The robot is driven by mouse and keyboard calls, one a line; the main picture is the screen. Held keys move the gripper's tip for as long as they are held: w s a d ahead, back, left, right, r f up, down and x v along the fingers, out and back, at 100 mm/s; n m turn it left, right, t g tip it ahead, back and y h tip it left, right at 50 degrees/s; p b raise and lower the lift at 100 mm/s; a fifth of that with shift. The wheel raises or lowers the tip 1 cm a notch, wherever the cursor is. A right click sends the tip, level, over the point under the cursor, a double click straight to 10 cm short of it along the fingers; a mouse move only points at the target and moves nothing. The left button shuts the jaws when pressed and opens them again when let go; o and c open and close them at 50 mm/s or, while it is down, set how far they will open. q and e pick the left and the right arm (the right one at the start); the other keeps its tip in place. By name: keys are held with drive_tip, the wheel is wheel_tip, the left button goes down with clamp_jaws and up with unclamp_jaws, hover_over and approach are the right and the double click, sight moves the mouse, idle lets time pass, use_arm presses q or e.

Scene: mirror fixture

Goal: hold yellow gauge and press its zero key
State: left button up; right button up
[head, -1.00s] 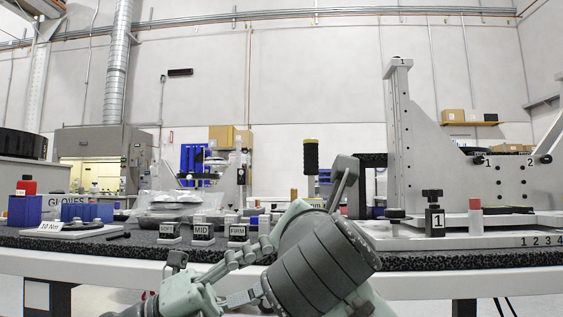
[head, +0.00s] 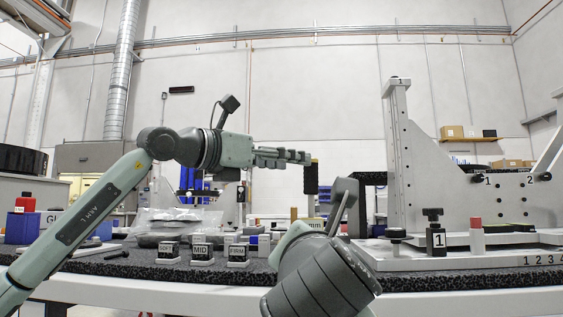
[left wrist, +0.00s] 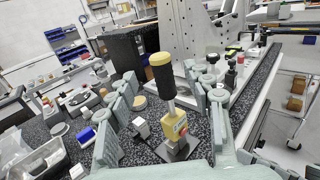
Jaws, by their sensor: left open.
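The yellow gauge has a yellow body (left wrist: 176,127) with a label and a small red spot, and above it a black handle with a yellow top. It stands upright on a dark plate in the left wrist view.
A grey fixture (head: 440,175) with a tall post stands right of the gauge. Small blocks (head: 201,250) marked MID and FIRM stand on the speckled bench top, with a plastic bag (head: 178,220) behind.

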sight(311, 177)
use_arm(q)
drive_tip(key=x, duration=0.6)
drive_tip(key=shift+w+d, duration=0.25)
drive_tip(key=shift+d, duration=0.05)
drive_tip(key=shift+c, duration=0.4)
clamp_jaws()
drive_tip(key=shift+f, duration=0.1)
use_arm(e)
drive_tip(key=shift+c, duration=0.4)
clamp_jaws()
idle(1.1)
